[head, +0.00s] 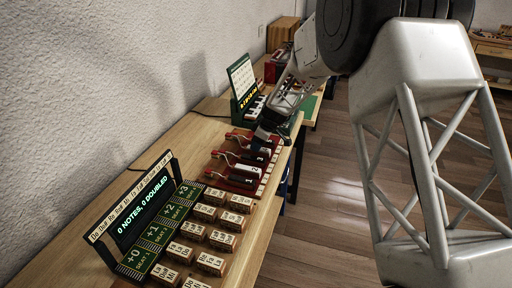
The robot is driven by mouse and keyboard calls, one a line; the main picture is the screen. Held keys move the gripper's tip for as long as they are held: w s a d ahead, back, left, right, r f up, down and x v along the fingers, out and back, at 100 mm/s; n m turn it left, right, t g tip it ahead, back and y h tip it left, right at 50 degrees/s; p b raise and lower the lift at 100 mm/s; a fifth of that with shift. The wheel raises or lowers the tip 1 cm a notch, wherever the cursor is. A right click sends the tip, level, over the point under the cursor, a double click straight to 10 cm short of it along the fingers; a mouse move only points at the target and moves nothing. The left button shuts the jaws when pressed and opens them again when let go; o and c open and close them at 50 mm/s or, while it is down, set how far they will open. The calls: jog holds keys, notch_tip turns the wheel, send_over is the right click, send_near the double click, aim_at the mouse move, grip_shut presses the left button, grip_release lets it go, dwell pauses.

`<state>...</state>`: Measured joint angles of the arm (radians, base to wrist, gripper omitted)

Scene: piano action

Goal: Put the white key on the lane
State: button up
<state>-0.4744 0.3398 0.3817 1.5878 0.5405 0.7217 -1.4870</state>
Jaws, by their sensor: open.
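A small red piano-action stand (226,168) sits in the middle of the wooden table, with dark and white keys and thin pale rods. A white key (252,171) lies on it among the dark keys, near its right side. Numbered markings show along the stand, too small to read surely. My gripper (262,136) comes down from the upper right over the far end of the stand. It is open, with its dark tips close to the farthest key. I cannot tell whether they touch, and part of that end is hidden by the gripper.
Nearer stand a display (145,207) reading "0 NOTES, 0 DOUBLED", green seat plates (160,234) and several wooden note blocks (222,240). Behind are a green-framed panel (243,82) with small keys and a wooden box (283,33). The wall bounds the table (197,130) on the left.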

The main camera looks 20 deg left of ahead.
jog(key=v, duration=0.9)
dwell(0.5)
jog(key=shift+d+r, duration=0.1)
jog(key=s+d+r+m+t+h, duration=0.1)
jog(key=s+d+r+m, duration=0.2)
jog(key=s+d+r, duration=0.45)
jog(key=s+d+r+m, duration=0.3)
jog(key=s+d, duration=0.2)
jog(key=d, duration=0.5)
jog(key=s+d+r+m+t+h, duration=0.1)
jog(key=s+d+r+m, duration=0.1)
jog(key=s+d+r, duration=0.45)
jog(key=s+d+f+m+h, duration=0.1)
jog(key=s+d+m, duration=0.2)
jog(key=s+d, duration=0.3)
jog(key=s+d+f+m, duration=0.1)
jog(key=s+d+m, duration=0.2)
jog(key=s, duration=1)
jog(key=s+d+f+m+h, duration=0.1)
jog(key=s+d+m, duration=0.3)
jog(key=s+d, duration=0.5)
jog(key=shift+s+d+t+h, duration=0.3)
jog(key=shift+d, duration=0.3)
jog(key=shift+f, duration=0.1)
